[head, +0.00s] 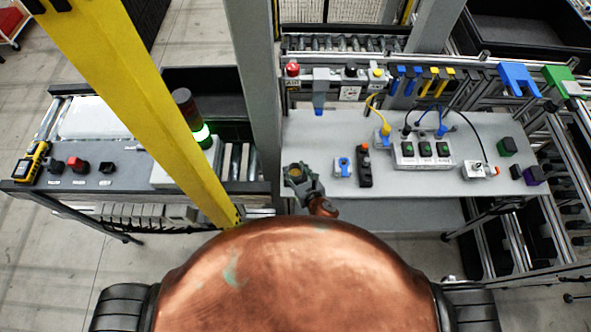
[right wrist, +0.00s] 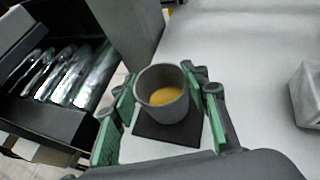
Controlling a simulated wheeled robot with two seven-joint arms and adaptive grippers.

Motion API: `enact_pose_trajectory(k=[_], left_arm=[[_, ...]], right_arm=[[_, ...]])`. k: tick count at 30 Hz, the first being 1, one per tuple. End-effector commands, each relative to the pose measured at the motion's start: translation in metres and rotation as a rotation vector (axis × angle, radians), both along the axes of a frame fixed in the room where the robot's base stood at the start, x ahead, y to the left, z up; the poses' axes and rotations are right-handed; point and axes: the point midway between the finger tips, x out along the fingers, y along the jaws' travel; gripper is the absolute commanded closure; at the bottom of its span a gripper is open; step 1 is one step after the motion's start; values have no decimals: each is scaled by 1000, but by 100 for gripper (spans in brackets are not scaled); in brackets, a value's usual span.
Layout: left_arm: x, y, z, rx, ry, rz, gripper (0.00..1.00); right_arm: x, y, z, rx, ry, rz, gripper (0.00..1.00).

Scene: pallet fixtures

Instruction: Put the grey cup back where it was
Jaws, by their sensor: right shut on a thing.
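The grey cup (right wrist: 163,108) is upright, open at the top, with a yellow-orange inside, in the right wrist view. It also shows small in the head view (head: 294,172), near the left end of the light worktable. My right gripper (right wrist: 165,95) is shut on the cup, its green-padded fingers on either side; it shows in the head view as well (head: 299,181). A dark square pad (right wrist: 187,134) lies beneath the cup. I cannot tell whether the cup's base touches it. My left gripper is not in view.
A grey post (head: 254,90) stands just left of the cup. On the worktable (head: 310,137), a blue-and-white item (head: 342,167) and a black device (head: 364,168) are right of the gripper. A white switch box (head: 422,154) sits farther right. Bare table surrounds the pad's right side.

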Motion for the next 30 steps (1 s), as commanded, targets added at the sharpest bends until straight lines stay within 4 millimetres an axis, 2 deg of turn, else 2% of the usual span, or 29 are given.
enact_pose_trajectory(k=[11,12,18,30], left_arm=[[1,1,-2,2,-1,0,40],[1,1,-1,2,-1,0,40],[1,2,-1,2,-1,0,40],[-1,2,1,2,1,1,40]], right_arm=[[0,0,-4,0,-1,0,84],[0,0,-3,0,-1,0,56],[0,0,-3,0,-1,0,42],[-3,-2,2,-1,-1,0,41]])
